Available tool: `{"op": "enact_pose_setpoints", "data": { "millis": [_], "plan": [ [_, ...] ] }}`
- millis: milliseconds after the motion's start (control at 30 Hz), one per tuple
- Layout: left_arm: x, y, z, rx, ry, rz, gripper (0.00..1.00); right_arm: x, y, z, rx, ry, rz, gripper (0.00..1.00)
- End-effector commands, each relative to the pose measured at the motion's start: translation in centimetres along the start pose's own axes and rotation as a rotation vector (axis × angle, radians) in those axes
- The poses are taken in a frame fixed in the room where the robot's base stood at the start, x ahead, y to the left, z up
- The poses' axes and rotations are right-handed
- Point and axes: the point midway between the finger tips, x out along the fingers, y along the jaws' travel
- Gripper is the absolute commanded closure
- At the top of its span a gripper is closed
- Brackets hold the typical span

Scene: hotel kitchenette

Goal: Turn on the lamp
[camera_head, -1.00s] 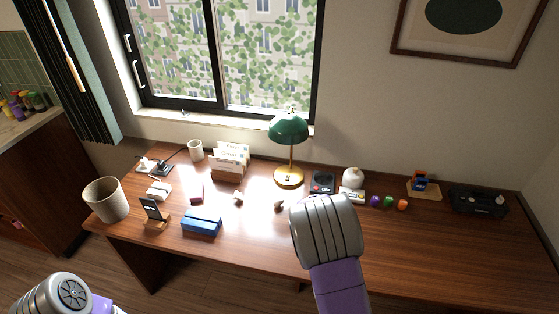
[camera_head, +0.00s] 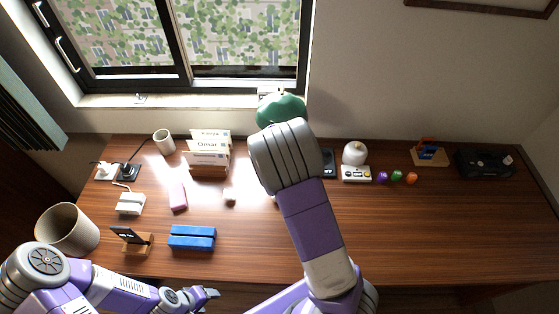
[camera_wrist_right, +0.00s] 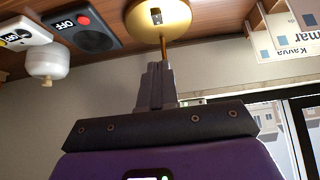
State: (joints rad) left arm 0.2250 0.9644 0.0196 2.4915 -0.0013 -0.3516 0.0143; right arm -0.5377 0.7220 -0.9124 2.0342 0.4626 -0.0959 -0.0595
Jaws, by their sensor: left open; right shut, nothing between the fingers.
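The lamp's green shade (camera_head: 281,110) stands at the back of the desk; my right arm hides its stem and base in the head view. In the right wrist view, which looks upside down, the round gold lamp base (camera_wrist_right: 178,20) shows at the top with a small switch (camera_wrist_right: 155,16) on it. My right gripper (camera_wrist_right: 157,68) is shut and empty, its tips pointing at the base beside the stem. I cannot tell whether it touches the lamp. My left gripper (camera_head: 208,293) is open and empty, low at the desk's front edge.
A black box with a red button marked OFF (camera_wrist_right: 90,38) and a white button panel (camera_head: 357,175) sit beside the lamp. A card holder (camera_head: 208,170), blue block (camera_head: 192,238), phone stand (camera_head: 132,240) and bin (camera_head: 68,230) occupy the left. The desk's right front is clear.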

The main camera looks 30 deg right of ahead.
Motion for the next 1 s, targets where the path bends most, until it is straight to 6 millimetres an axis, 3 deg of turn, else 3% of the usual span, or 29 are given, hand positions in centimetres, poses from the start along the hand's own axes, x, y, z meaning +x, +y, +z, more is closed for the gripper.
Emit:
{"op": "enact_pose_setpoints", "data": {
  "millis": [167,267,633,800,1000],
  "plan": [
    [0.4,-0.2,-0.1,0.000,0.001,0.000,0.39,1.1,0.1,0.0,0.000,0.001,0.001,1.00],
    [1.0,-0.4,-0.1,0.000,0.001,0.000,0.39,2.7,0.1,0.1,0.001,0.000,0.002,1.00],
    [3.1,-1.2,-0.2,0.000,0.001,0.000,0.39,10.5,0.1,0.2,0.001,-0.001,0.002,1.00],
    [3.8,-1.4,-0.2,0.000,0.001,0.000,0.39,12.1,0.0,2.0,0.000,-0.003,0.000,1.00],
    [4.0,-1.5,-0.2,0.000,0.001,0.000,0.39,12.8,0.0,2.8,0.000,-0.001,0.000,1.00]
  ]
}}
